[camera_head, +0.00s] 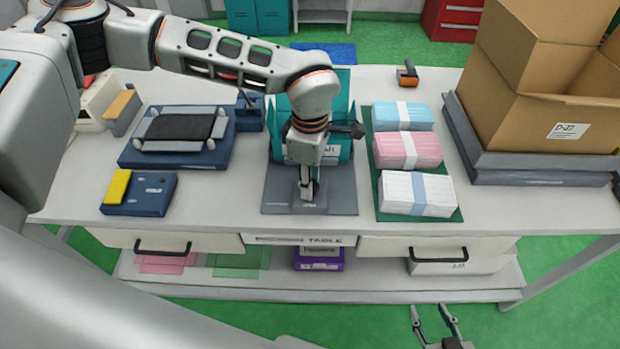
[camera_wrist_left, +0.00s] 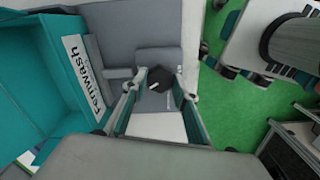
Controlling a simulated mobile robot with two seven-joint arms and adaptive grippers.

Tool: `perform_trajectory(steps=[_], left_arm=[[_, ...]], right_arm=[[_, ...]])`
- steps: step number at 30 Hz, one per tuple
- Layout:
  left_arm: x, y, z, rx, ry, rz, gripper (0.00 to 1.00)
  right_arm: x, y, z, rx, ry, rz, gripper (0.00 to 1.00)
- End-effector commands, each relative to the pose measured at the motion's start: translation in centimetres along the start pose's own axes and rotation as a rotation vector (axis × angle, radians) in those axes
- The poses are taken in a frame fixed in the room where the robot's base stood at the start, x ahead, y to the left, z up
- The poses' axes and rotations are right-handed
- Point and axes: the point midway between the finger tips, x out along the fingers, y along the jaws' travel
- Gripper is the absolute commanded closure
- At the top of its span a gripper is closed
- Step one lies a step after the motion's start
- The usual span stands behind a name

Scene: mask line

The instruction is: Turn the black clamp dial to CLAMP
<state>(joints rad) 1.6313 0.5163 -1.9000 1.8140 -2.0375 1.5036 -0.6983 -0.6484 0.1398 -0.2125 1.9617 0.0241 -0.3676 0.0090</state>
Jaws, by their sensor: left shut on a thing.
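The black clamp dial (camera_wrist_left: 160,77) has a short white mark and sits on the grey fixture base (camera_wrist_left: 153,55). In the head view the same base (camera_head: 338,197) lies at the front middle of the table, and the dial is mostly hidden by my gripper. My left gripper (camera_head: 307,192) points down and is shut on the dial; its fingers stand on either side of the dial in the left wrist view. Small lettering beside the dial is too blurred to read. My right gripper (camera_head: 434,322) is open and empty, in front of the table at the bottom edge.
A teal bin (camera_wrist_left: 45,75) stands behind the dial. Blue, pink and white mask stacks (camera_head: 408,150) lie on a green mat to the right, near a cardboard box (camera_head: 550,100). A dark blue machine (camera_head: 178,135) and a small blue box with a yellow part (camera_head: 140,195) are left.

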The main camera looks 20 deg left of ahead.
Motion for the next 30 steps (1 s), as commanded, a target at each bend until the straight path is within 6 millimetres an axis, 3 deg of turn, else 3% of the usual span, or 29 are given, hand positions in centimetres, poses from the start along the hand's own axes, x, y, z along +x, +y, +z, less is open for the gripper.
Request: perform_trajectory(steps=[15,30], left_arm=[[-0.16,0.11,0.02,0.408,0.0,0.003,0.93],[-0.1,0.09,0.0,0.536,0.0,0.002,0.93]], right_arm=[[-0.36,0.12,-0.71,0.0,0.003,0.001,0.6],[-0.45,0.15,-0.89,-0.001,0.004,0.001,0.6]])
